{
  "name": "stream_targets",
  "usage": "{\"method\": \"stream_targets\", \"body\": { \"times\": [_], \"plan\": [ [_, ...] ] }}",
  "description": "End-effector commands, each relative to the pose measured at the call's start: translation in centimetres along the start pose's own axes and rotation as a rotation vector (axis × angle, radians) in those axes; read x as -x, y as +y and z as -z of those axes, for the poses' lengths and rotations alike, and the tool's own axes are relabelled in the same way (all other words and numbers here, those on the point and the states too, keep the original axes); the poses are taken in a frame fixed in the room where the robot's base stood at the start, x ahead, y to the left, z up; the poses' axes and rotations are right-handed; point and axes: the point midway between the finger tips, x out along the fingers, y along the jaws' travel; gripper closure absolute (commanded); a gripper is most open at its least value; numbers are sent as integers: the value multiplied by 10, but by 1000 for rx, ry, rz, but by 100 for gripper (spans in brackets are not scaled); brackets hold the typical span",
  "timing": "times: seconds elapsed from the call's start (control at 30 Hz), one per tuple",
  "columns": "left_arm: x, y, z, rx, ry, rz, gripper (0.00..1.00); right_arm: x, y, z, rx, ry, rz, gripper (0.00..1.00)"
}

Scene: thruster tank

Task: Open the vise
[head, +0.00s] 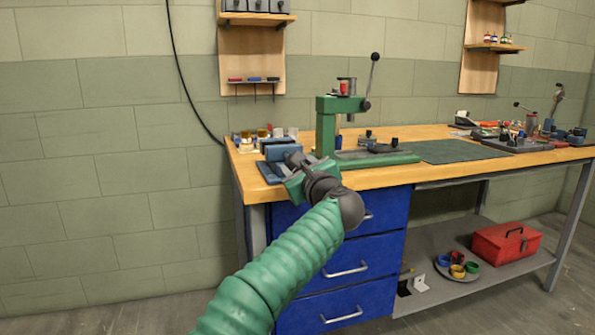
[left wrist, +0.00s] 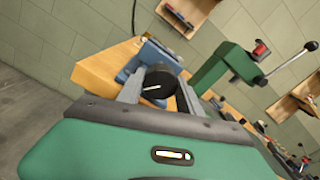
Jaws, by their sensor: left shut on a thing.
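The blue vise (head: 281,151) sits at the left front corner of the wooden workbench. It also shows in the left wrist view (left wrist: 150,58), behind a round black knob with a white line (left wrist: 160,86). My left gripper (head: 293,168) is at the near side of the vise. In the left wrist view its two grey fingers (left wrist: 160,92) are on either side of the knob and shut on it. My arm and gripper hide the near part of the vise in the head view. How far its jaws are apart cannot be told. My right gripper is in neither view.
A green arbor press (head: 328,130) with a long lever stands right of the vise. Small jars (head: 262,136) stand behind the vise. A green mat (head: 450,151) lies farther right on the workbench (head: 400,180). Blue drawers (head: 345,265) are below.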

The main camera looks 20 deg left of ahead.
Motion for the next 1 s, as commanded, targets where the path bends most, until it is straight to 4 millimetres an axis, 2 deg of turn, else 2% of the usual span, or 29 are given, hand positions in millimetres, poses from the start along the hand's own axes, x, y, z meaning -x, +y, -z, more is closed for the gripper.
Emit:
{"method": "stream_targets", "body": {
  "times": [0.03,0.47,0.5,0.63,1.0],
  "plan": [
    [0,0,6,4,8,-1,98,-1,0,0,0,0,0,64],
    [0,0,5,12,8,-1,98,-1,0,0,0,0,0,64],
    [0,0,5,12,8,-1,54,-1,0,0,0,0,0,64],
    [0,0,3,12,5,0,37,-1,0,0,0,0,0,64],
    [5,0,0,13,0,1,36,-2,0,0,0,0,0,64]
  ]
}}
